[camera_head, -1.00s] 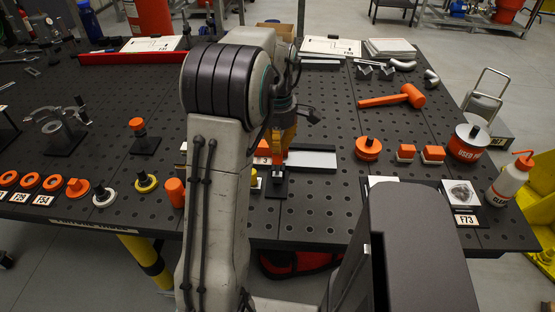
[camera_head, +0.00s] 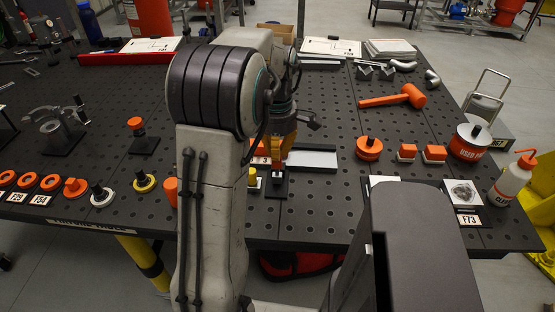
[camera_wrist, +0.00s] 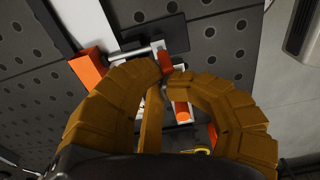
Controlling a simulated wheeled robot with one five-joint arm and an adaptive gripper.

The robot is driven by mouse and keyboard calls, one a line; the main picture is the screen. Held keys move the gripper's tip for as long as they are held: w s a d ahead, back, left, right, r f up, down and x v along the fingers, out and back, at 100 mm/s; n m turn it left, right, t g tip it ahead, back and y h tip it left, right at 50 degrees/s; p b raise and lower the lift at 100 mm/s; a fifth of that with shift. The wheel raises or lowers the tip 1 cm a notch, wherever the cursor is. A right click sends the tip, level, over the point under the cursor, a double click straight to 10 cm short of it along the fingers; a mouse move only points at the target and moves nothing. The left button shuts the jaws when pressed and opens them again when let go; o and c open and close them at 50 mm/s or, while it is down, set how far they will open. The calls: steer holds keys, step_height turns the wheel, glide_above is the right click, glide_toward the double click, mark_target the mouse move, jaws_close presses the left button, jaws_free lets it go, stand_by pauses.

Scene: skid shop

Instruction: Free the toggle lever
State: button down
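The toggle clamp, on a small dark base (camera_head: 277,188), stands near the table's front edge beside a light metal bar. In the wrist view its metal linkage (camera_wrist: 143,50) lies beyond my fingertips, with an orange block (camera_wrist: 90,67) to the left. The red lever handle (camera_wrist: 181,108) shows between my curved fingers and is partly covered by the right fingertip. My gripper (camera_wrist: 161,76), with yellow-brown segmented fingers, has its tips close together at the handle. In the head view my gripper (camera_head: 284,142) is above the clamp. Whether the fingers grip the handle is unclear.
Orange-topped parts (camera_head: 368,148) and a used-parts can (camera_head: 471,142) stand to the right, near a squeeze bottle (camera_head: 511,178). An orange mallet (camera_head: 400,97) lies behind. Rings and plugs line the front left edge.

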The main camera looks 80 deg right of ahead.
steer(key=shift+a+f, duration=0.3)
steer(key=shift+a, duration=0.2)
steer(key=shift+s+a+r+b, duration=0.1)
steer(key=shift+a+b, duration=0.55)
steer(key=shift+a, duration=0.45)
steer(key=shift+d, duration=0.2)
steer(key=shift+d+r+p, duration=0.1)
steer(key=shift+d+p, duration=0.3)
steer(key=shift+p, duration=0.1)
step_height(320, 180, up, 7)
steer(key=p, duration=0.6)
stand_by(0.7)
